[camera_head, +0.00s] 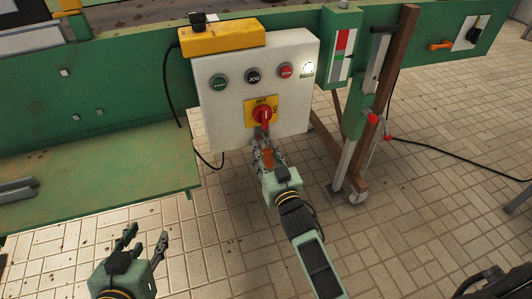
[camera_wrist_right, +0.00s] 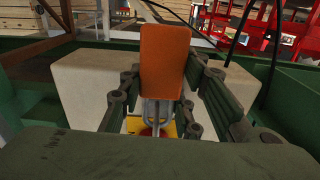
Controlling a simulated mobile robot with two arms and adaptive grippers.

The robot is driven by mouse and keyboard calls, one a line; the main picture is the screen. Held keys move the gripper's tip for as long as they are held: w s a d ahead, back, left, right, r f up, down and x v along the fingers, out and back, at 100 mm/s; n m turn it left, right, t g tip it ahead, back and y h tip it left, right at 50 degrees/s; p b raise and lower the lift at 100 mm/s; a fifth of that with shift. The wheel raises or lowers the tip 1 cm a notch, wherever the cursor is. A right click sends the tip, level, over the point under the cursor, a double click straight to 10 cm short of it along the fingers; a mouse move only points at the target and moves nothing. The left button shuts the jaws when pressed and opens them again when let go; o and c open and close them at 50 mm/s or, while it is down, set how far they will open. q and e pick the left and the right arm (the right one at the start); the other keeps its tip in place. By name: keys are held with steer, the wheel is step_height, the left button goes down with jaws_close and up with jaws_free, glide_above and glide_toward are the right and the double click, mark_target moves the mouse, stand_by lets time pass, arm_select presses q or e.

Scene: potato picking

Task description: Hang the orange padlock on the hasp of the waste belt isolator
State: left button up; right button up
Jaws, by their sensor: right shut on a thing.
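The waste belt isolator is a red rotary handle (camera_head: 263,115) on a yellow plate (camera_head: 250,108), low on the white control box. My right gripper (camera_head: 267,155) is just below it, shut on the orange padlock (camera_head: 267,159). In the right wrist view the padlock body (camera_wrist_right: 163,58) stands between the fingers, its grey shackle (camera_wrist_right: 155,112) pointing toward the yellow plate (camera_wrist_right: 135,124). The hasp is too small to make out, and I cannot tell whether the shackle touches it. My left gripper (camera_head: 145,240) is open and empty at the lower left, over the floor.
A green tray (camera_head: 100,185) juts out at left. A brown post (camera_head: 385,95) and a red-knobbed lever (camera_head: 373,118) stand at right.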

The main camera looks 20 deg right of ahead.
steer(key=o, duration=1.3)
steer(key=s, duration=1.2)
steer(key=shift+d, duration=0.2)
